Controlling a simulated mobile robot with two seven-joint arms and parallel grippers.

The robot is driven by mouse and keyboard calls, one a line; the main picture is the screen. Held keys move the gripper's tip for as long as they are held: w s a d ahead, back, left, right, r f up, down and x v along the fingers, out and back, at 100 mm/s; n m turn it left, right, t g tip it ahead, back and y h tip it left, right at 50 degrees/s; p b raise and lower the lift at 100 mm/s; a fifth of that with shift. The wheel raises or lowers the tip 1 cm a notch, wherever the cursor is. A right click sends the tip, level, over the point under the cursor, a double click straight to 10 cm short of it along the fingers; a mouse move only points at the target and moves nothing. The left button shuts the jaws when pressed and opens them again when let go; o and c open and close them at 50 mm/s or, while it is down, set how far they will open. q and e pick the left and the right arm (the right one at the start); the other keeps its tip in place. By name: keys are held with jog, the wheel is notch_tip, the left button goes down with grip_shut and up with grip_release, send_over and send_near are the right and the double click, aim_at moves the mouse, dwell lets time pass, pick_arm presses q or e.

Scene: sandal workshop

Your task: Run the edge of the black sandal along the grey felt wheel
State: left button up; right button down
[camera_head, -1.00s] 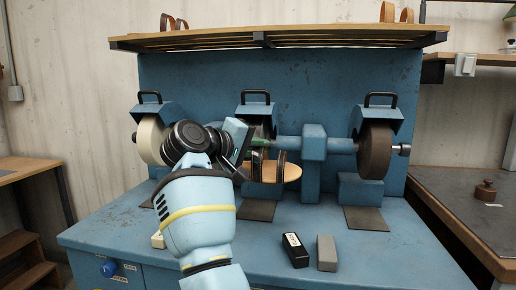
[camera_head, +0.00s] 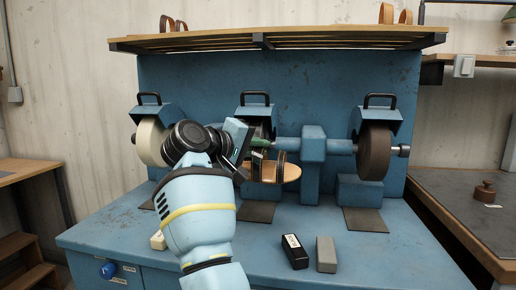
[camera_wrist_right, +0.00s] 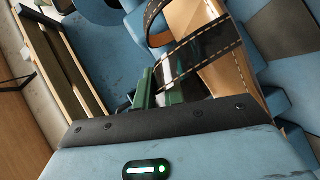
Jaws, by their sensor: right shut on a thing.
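The black sandal (camera_head: 292,173) has a tan sole and black straps with pale stitching. My right gripper (camera_head: 257,152) is shut on it by the straps and holds it above the blue bench, in front of the middle wheel station. In the right wrist view the sandal (camera_wrist_right: 238,65) shows beyond the green fingers (camera_wrist_right: 170,92). The middle wheel sits under its hood (camera_head: 256,106) and is mostly hidden behind my gripper, so I cannot tell its colour or whether the sandal touches it. My left gripper is not in view.
A cream wheel (camera_head: 150,140) is at the left and a dark brown wheel (camera_head: 374,152) at the right, on one shaft. A black block (camera_head: 295,252) and a grey block (camera_head: 326,254) lie at the front. The bench's right front (camera_head: 410,250) is clear.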

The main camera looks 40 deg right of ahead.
jog(key=shift+w+a+f, duration=0.1)
jog(key=shift+w+a, duration=1)
jog(key=shift+a, duration=0.15)
dwell(0.6)
jog(key=shift+w+a, duration=0.1)
dwell(1.0)
jog(key=shift+w+a+r, duration=0.25)
jog(key=shift+w+a, duration=0.25)
jog(key=shift+w, duration=0.1)
jog(key=shift+a+f+b, duration=0.1)
jog(key=shift+a+b, duration=0.15)
jog(key=shift+b, duration=0.15)
dwell(0.5)
jog(key=shift+s+d, duration=0.1)
jog(key=shift+s, duration=0.05)
dwell(0.3)
jog(key=shift+d, duration=0.2)
dwell(0.6)
